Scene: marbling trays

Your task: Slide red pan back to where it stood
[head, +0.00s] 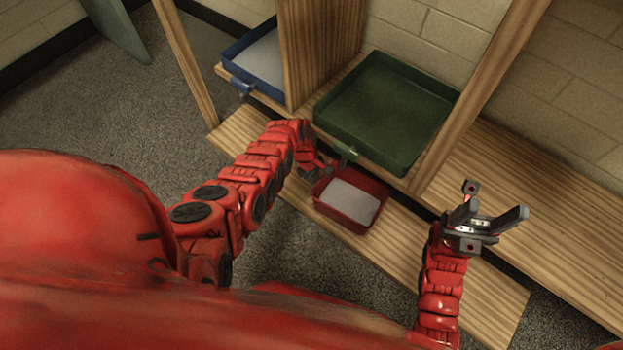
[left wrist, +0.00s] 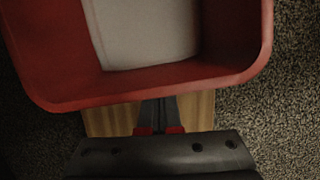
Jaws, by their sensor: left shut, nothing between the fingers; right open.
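The red pan (head: 343,222) sits on the low wooden board in the head view, below the green tray, with a pale sheet inside. In the left wrist view the pan (left wrist: 150,84) fills the upper part, its near wall facing my gripper. My left gripper (head: 319,172) is shut and empty at the pan's left side, partly hidden by my arm. Its fingers (left wrist: 158,112) end right at the pan's near wall; I cannot tell whether they touch it. My right gripper (head: 496,202) is open and empty, right of the pan and apart from it.
A green tray (head: 425,151) stands on the higher shelf behind the pan. A blue tray (head: 238,76) stands farther left beyond a wooden divider (head: 310,45). The low board (head: 400,252) is bare between the pan and my right arm. Wooden posts flank the shelf.

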